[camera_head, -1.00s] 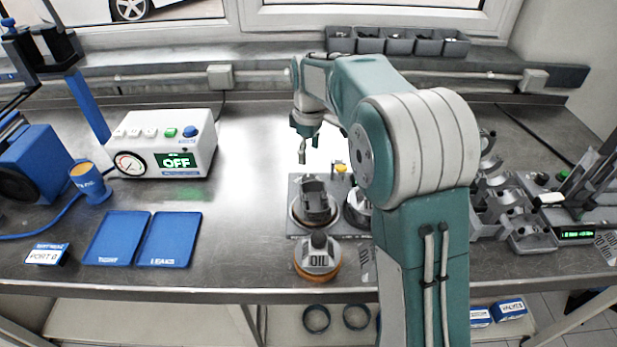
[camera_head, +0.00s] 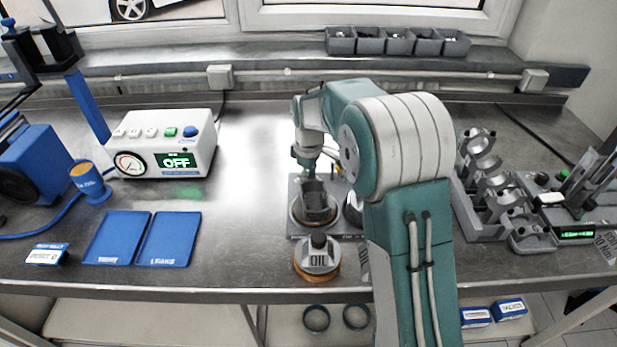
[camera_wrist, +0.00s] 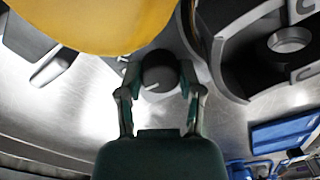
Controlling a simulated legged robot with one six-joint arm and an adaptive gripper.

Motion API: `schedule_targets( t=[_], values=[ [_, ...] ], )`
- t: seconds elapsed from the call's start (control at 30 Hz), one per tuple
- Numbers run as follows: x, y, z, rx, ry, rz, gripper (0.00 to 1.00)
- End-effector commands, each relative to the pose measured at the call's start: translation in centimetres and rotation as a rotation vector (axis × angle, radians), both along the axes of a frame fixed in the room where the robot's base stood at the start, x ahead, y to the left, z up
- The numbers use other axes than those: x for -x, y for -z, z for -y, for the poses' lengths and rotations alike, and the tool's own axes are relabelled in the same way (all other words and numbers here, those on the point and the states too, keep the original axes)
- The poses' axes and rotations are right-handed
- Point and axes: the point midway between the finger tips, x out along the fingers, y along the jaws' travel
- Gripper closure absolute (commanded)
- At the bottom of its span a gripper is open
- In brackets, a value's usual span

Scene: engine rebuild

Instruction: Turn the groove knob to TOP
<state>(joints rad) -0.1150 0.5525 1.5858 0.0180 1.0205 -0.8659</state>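In the wrist view a round dark knob (camera_wrist: 160,72) with a short white pointer line lies between the two fingers of my gripper (camera_wrist: 160,80). The fingers stand spread on either side of it, with what looks like a narrow gap; firm contact does not show. I take the knob for the groove knob, but no TOP label is readable. In the head view my gripper (camera_head: 309,168) is low at the back of the grey piston fixture (camera_head: 294,232), and the knob is hidden there.
A large yellow part (camera_wrist: 95,20) is close to my gripper in the wrist view. Two blue trays (camera_head: 168,240) lie left. Bearing caps (camera_head: 482,180) stand right.

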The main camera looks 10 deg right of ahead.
Motion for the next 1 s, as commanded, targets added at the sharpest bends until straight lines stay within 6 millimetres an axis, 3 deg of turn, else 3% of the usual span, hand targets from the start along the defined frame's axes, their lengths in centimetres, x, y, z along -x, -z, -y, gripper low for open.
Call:
schedule_targets(
  t=[0.57, 1.0],
  values=[
    [-0.02, 0.22, 0.03, 0.0, 0.087, -0.001, 1.0],
    [0.09, 0.3, -0.01, 0.001, 0.457, -0.003, 1.0]
  ],
)
